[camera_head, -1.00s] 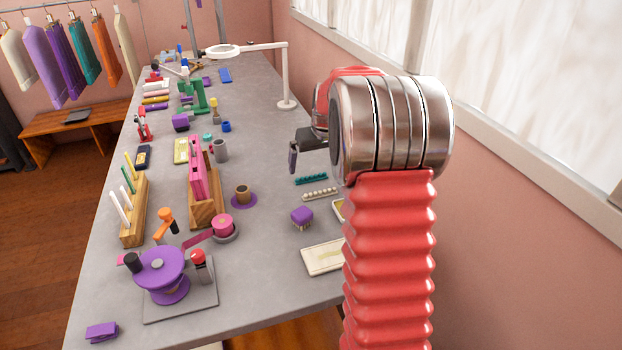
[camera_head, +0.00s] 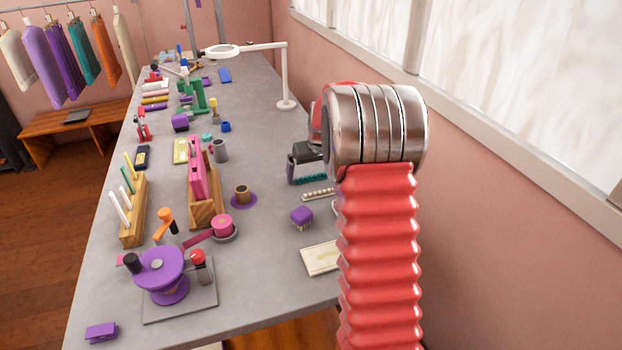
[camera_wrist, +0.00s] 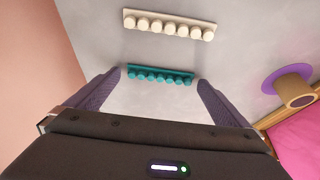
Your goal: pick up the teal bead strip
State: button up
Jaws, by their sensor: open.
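The teal bead strip (camera_head: 310,179) lies on the grey table, partly hidden behind my gripper and arm in the head view. In the wrist view the teal bead strip (camera_wrist: 160,75) lies crosswise between the two finger tips, with its row of beads facing the camera. My gripper (camera_wrist: 158,80) is open, with one dark finger on each side of the strip and nothing held. In the head view my gripper (camera_head: 291,172) is low over the table at the strip. I cannot tell whether the fingers touch the table.
A cream bead strip (camera_head: 318,194) lies close beside the teal one, also in the wrist view (camera_wrist: 169,25). A purple brush-like block (camera_head: 302,216) and a cream pad (camera_head: 320,258) lie nearer. A purple disc with a tan spool (camera_head: 243,196) stands left. A white lamp (camera_head: 286,85) stands behind.

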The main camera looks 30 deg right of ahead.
dwell(0.6)
jog(key=c, duration=0.9)
